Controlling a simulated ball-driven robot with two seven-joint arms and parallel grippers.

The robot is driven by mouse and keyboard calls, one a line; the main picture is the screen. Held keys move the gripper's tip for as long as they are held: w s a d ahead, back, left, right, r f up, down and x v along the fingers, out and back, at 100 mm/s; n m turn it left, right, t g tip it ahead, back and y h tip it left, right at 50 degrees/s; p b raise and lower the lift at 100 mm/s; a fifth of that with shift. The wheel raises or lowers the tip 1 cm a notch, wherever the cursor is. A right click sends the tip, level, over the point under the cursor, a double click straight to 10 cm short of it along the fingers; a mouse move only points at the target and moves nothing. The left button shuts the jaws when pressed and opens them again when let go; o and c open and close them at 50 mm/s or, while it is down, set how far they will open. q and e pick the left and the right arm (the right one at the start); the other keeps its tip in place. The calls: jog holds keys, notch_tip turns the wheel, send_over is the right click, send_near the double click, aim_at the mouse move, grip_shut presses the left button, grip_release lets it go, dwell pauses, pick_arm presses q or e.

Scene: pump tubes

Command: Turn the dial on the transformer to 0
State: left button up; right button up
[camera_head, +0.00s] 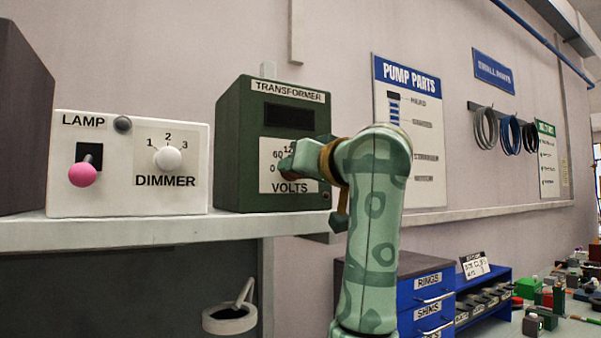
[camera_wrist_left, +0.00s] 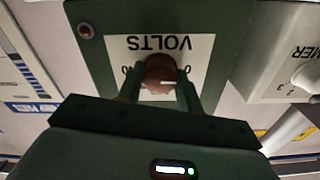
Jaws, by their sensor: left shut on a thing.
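The dark green transformer (camera_head: 232,150) stands on the shelf, with a dark display window above a white VOLTS plate (camera_head: 290,187). In the head view the numbers 0, 60 and part of 12 show on the plate, and my gripper hides the dial. In the left wrist view, upside down, the round brown-red dial (camera_wrist_left: 160,70) sits between the fingers of my left gripper (camera_wrist_left: 160,85), which is shut on it. My left gripper also shows in the head view (camera_head: 287,163). My right gripper is not in view.
The white lamp box (camera_head: 80,190) with a pink-tipped lever and a DIMMER knob (camera_head: 168,158) stands left of the transformer on the shelf (camera_head: 120,232). Below right are blue drawers (camera_head: 430,300) and a bench with small parts. A mortar (camera_head: 229,320) sits underneath.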

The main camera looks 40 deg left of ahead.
pick_arm(q)
jog(key=shift+n, duration=0.4)
jog(key=o, duration=1)
jog(key=v, duration=1.6)
jog(key=shift+d, duration=0.1)
